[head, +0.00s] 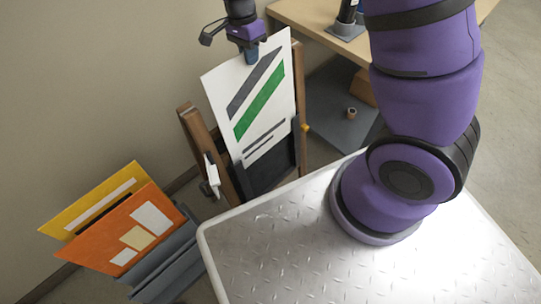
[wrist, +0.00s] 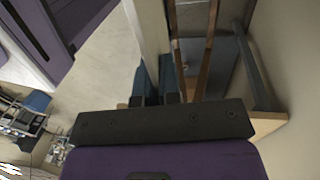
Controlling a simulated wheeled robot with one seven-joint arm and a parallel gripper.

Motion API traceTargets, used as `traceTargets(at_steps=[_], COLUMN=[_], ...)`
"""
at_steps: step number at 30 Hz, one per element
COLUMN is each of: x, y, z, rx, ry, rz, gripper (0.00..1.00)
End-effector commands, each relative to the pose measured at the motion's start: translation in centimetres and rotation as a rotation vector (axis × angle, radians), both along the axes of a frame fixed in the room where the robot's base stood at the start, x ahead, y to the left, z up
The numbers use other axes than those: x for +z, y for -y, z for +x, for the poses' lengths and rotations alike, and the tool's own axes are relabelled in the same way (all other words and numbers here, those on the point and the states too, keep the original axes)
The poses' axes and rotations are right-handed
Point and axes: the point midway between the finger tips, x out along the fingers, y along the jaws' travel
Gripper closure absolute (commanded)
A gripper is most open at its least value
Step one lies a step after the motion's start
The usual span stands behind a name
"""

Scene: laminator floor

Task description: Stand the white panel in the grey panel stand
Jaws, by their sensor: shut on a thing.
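The white panel (head: 245,88), with a dark stripe, a green stripe and thin dark lines, stands upright and slightly tilted in front of a wooden frame. My gripper (head: 251,57) is shut on the panel's top edge. In the wrist view my gripper's fingers (wrist: 156,84) close on the panel (wrist: 147,30), seen nearly edge-on. The grey panel stand (head: 170,260) is on the floor at the lower left, left of the panel. It holds a yellow panel (head: 85,205) and an orange panel (head: 110,242). Its slots are partly hidden by these.
The wooden frame (head: 188,125) has a dark lower part (head: 268,178) below the panel; whether they touch is unclear. My metal deck (head: 270,260) lies in front. A wooden table (head: 300,15) stands behind at the right. The wall is close on the left.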

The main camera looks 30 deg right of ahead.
Motion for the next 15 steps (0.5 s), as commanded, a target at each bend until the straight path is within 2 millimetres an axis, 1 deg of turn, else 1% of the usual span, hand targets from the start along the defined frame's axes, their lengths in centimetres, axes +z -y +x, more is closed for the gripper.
traceTargets(at_steps=[15], x=[4.0], y=[-0.3], z=[0.7], rx=[0.001], ry=[0.003], rz=[0.001], gripper=[1.0])
